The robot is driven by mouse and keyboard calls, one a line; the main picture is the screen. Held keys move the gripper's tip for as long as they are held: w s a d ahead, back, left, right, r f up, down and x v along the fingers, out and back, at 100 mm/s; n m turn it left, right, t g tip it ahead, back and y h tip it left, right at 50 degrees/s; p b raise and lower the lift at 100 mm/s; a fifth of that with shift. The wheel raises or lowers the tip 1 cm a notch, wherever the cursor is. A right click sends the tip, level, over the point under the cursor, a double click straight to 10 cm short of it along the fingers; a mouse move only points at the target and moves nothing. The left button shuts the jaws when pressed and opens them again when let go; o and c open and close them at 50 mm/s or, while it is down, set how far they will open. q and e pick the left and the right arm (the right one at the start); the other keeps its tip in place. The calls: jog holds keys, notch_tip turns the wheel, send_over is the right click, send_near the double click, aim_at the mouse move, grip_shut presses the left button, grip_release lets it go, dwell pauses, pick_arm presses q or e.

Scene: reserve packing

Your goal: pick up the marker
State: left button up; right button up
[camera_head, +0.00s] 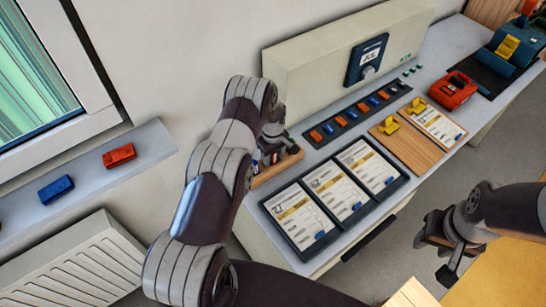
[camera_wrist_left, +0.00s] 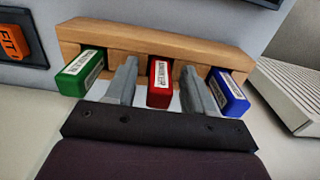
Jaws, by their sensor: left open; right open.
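A wooden holder (camera_head: 288,161) stands at the left end of the worktop, partly hidden behind my left gripper (camera_head: 271,140). In the left wrist view the holder (camera_wrist_left: 150,39) carries a green marker (camera_wrist_left: 78,76), a red marker (camera_wrist_left: 160,87) and a blue marker (camera_wrist_left: 231,93), each with a white label. My left gripper's open fingers (camera_wrist_left: 159,68) reach in with one on each side of the red marker. Whether they touch it I cannot tell. My right gripper (camera_head: 447,248) is open and empty, away from the worktop at the right.
Several printed cards in a dark tray (camera_head: 308,252) lie on the worktop's front left. A dark strip with orange and blue pieces (camera_head: 348,118) lies behind them. A red device (camera_head: 453,92) stands further right. A window sill (camera_head: 85,185) is at left.

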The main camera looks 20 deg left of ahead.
pick_arm(q)
jog(key=shift+c, duration=1.2)
jog(key=c, duration=0.7)
